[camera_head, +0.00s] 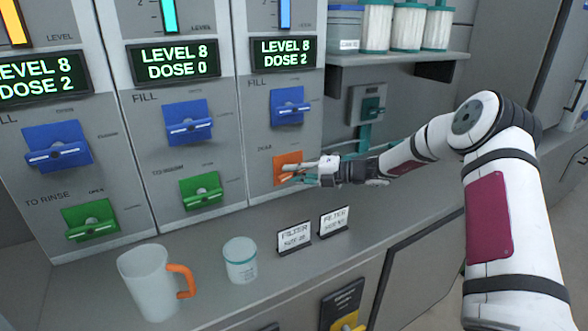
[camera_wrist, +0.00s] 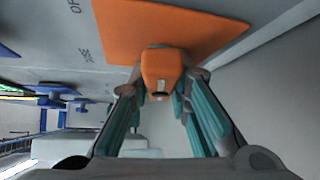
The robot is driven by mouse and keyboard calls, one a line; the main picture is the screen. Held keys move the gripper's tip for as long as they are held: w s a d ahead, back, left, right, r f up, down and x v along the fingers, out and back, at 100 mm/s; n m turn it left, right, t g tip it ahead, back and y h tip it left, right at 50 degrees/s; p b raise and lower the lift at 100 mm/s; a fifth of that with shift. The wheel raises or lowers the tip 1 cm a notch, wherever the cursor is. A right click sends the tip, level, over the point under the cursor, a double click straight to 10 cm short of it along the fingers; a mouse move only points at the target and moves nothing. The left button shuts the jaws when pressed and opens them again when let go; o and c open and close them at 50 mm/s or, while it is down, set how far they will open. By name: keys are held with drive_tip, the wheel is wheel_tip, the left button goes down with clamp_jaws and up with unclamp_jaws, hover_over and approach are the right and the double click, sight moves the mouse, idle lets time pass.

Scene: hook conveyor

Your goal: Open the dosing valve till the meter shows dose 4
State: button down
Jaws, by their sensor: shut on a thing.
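An orange valve (camera_head: 285,167) sits low on the right-hand panel, below a blue valve. In the wrist view its orange handle (camera_wrist: 161,72) stands out from an orange plate (camera_wrist: 205,28). My gripper (camera_head: 305,170) reaches it from the right. In the wrist view my gripper (camera_wrist: 160,88) has its teal-padded fingers on both sides of the handle, shut on it. The meter (camera_head: 284,53) above this panel reads LEVEL 8, DOSE 2. The handle's exact turn is partly hidden by the fingers in the head view.
Meters on the middle panel (camera_head: 174,61) and left panel (camera_head: 40,78) read DOSE 0 and DOSE 2. Each has blue and green valves. A shelf (camera_head: 395,58) juts out above my arm.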

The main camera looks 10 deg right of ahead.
drive_tip(key=n+h+p, duration=0.2)
drive_tip(key=h+p, duration=0.1)
drive_tip(key=shift+r+n+g, duration=0.15)
drive_tip(key=shift+n+g, duration=0.15)
drive_tip(key=shift+n+h+p, duration=0.7)
drive_tip(key=shift+h+p, duration=0.25)
drive_tip(key=shift+h, duration=0.45)
drive_tip(key=shift+f, duration=0.25)
drive_tip(key=c, duration=1.5)
unclamp_jaws()
drive_tip(key=v, duration=1.2)
drive_tip(key=shift+s+a+r, duration=0.1)
